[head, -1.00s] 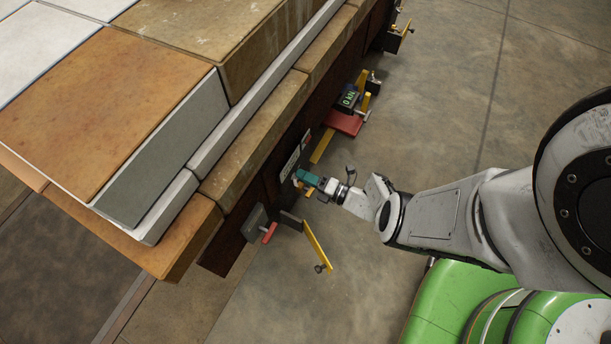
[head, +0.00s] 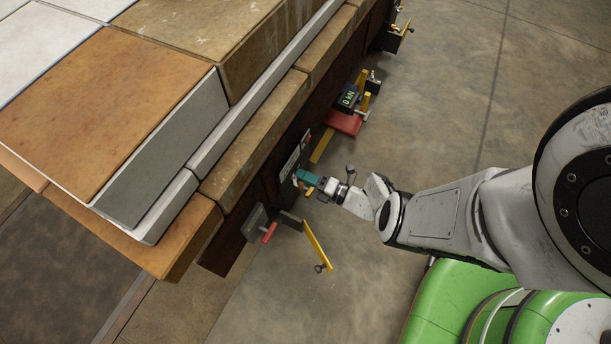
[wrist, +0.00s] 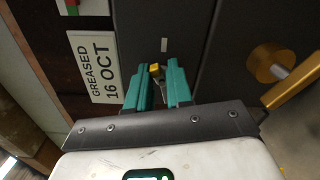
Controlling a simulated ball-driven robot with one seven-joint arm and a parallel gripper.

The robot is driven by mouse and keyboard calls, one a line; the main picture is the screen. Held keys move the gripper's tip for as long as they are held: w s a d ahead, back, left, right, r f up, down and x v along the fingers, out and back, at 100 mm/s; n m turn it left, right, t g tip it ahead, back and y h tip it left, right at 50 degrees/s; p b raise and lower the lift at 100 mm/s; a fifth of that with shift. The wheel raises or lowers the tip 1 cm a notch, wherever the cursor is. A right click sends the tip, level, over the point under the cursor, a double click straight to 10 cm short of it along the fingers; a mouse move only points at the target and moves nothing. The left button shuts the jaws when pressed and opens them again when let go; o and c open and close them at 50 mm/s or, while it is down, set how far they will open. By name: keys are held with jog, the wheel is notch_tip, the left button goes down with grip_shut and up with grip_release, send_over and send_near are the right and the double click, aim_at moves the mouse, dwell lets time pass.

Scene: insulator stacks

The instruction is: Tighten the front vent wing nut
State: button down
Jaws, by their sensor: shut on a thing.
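My gripper (head: 301,177) has teal fingers and reaches the dark side face of the insulator stack's base in the head view. In the wrist view the teal fingers (wrist: 157,84) stand close on both sides of a small wing nut (wrist: 155,70) with a yellow tip, against a dark grey panel (wrist: 206,50). The fingers are shut on it. Its lower part is partly hidden between them. A short pale mark (wrist: 164,45) is on the panel just above the nut.
A white "GREASED 16 OCT" plate (wrist: 94,66) is left of the fingers. A brass knob and bar (wrist: 268,62) stand close on the right. A yellow lever (head: 317,245) and red handle (head: 269,233) jut out nearby. A red shelf with a display (head: 349,98) is farther along. Open floor (head: 420,130) lies to the right.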

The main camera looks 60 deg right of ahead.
jog(key=c, duration=1.2)
grip_release()
jog(key=s, duration=1.1)
jog(key=shift+d+p, duration=0.15)
jog(key=shift+p, duration=0.25)
jog(key=shift+o, duration=0.5)
